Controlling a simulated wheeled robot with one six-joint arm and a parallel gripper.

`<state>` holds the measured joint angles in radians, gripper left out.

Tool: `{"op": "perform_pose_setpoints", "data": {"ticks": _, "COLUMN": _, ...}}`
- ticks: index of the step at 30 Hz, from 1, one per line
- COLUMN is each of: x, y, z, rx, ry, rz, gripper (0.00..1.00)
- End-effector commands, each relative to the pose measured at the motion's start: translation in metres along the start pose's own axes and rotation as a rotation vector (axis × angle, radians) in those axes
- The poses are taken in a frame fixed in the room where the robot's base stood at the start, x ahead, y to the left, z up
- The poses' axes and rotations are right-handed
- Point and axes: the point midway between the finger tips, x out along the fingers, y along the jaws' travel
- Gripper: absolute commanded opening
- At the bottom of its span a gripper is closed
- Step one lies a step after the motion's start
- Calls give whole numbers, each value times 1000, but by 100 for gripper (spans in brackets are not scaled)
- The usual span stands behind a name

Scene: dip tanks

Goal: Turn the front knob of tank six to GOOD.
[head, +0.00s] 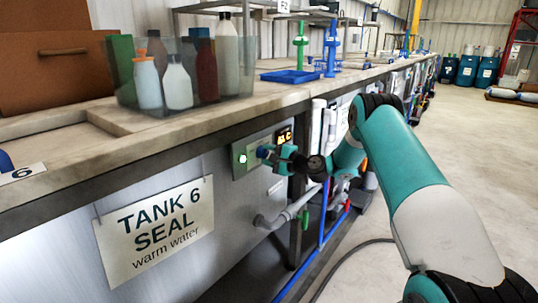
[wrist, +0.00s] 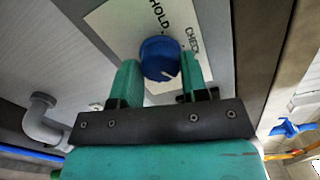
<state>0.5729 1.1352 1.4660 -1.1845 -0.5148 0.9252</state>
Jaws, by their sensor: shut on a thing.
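The blue front knob (head: 262,151) sits on the control panel (head: 239,170) of tank six, under the bench edge. My gripper (head: 271,154) reaches it from the right and is shut on it. In the wrist view the round knob (wrist: 160,55) is between the two green fingers of my gripper (wrist: 160,70). A short white mark shows on the knob's lower right side. The words HOLD and CHECK are readable on the pale plate (wrist: 118,22) around it. I cannot read GOOD. A sign (head: 155,228) reads TANK 6 SEAL, warm water.
A clear bin of bottles (head: 187,100) and a brown box (head: 58,70) stand on the bench. The floor at right is mostly open.

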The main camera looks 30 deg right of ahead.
Motion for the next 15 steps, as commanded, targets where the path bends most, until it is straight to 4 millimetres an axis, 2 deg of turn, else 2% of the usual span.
{"op": "perform_pose_setpoints", "data": {"ticks": 11, "x": -1, "y": 0, "z": -2, "rx": 6, "ry": 6, "rz": 0, "gripper": 17}}
{"op": "perform_pose_setpoints", "data": {"ticks": 12, "x": -1, "y": 0, "z": -2, "rx": 6, "ry": 6, "rz": 0, "gripper": 43}}
{"op": "perform_pose_setpoints", "data": {"ticks": 15, "x": -1, "y": 1, "z": -2, "rx": 5, "ry": 5, "rz": 0, "gripper": 66}}
